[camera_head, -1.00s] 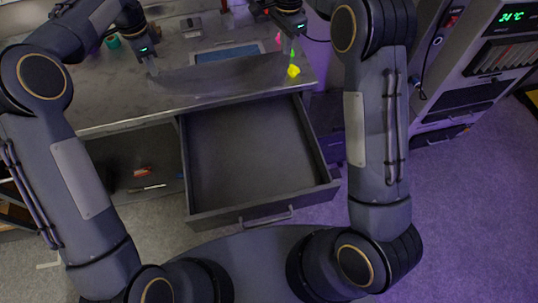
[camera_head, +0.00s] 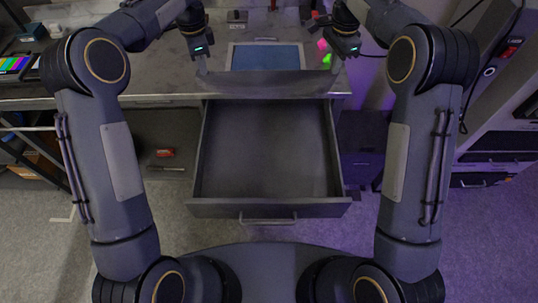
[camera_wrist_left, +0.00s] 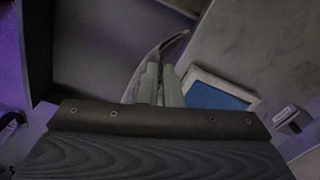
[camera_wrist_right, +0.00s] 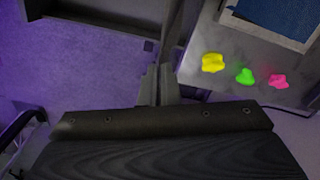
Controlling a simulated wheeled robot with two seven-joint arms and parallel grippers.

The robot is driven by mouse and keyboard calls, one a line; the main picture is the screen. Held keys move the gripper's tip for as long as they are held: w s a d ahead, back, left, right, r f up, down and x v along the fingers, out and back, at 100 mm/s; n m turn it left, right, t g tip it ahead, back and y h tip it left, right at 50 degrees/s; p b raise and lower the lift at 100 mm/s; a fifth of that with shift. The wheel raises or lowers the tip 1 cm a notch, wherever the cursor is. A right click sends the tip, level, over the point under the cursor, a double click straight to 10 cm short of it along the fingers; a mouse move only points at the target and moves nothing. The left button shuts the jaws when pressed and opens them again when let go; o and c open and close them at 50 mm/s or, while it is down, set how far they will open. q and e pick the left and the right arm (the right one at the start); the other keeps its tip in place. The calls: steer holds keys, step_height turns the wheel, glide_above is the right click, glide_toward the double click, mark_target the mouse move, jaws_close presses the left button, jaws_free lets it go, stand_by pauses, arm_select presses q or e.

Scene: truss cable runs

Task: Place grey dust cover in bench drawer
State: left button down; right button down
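The grey dust cover (camera_head: 268,85) spans between my two grippers at the bench's front edge, over the back of the drawer. My left gripper (camera_head: 202,68) is shut on its left end. My right gripper (camera_head: 336,66) is shut on its right end. In the left wrist view the cover (camera_wrist_left: 165,47) is a thin curved strip at the fingertips; in the right wrist view it (camera_wrist_right: 173,42) shows nearly edge-on. The bench drawer (camera_head: 268,209) is pulled open and empty, below and nearer than the cover.
The bench top (camera_head: 130,70) holds a blue-topped panel (camera_head: 266,57) behind the cover. Yellow (camera_wrist_right: 213,62), green (camera_wrist_right: 244,76) and pink (camera_wrist_right: 279,81) lumps lie by the right gripper. A red item (camera_head: 165,153) lies left of the drawer. A cabinet (camera_head: 490,140) stands at right.

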step_height(320, 180, down, 12)
steer(key=b, duration=1.1)
steer(key=shift+f, duration=0.2)
steer(key=shift+w+a, duration=0.1)
